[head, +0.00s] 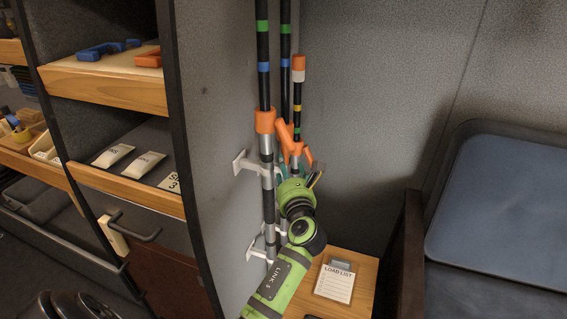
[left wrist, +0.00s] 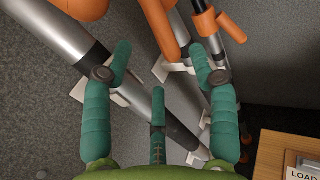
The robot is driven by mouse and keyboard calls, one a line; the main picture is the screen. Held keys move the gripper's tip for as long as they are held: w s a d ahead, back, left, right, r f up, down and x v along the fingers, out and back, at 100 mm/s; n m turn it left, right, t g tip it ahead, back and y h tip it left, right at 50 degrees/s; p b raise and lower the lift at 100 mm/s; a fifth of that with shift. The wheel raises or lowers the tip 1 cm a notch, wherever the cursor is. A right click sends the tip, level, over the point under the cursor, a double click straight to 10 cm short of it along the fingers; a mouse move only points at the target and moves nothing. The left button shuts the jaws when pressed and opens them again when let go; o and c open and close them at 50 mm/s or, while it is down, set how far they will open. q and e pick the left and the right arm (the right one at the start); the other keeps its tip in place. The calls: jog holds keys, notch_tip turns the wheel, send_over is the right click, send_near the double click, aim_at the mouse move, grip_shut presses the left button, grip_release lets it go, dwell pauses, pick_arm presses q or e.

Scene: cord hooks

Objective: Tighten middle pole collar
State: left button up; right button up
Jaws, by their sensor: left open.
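Three dark banded poles with orange collars stand by the grey panel: a left pole (head: 264,85), a middle pole (head: 286,85) and a shorter right pole (head: 298,95). The left pole's collar (head: 265,121) is clear. The middle pole's orange collar (head: 284,132) is close beside other orange parts, partly hidden by my left gripper (head: 296,164). In the left wrist view, my teal-fingered gripper (left wrist: 158,75) is open, with orange parts (left wrist: 160,27) and silver tubes beyond its fingers. Nothing is clearly gripped. I cannot tell whether a finger touches the collar. My right gripper is out of view.
White brackets (head: 245,163) hold the poles to the panel. A wooden surface (head: 362,268) with a load list card (head: 336,281) lies below right. Shelves (head: 110,85) stand left. A blue padded seat (head: 500,200) is at the right.

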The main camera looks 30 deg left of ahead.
aim_at(284, 155)
pick_arm(q)
jog(key=x, duration=0.7)
jog(key=shift+c, duration=0.4)
jog(key=shift+d, duration=0.1)
grip_shut()
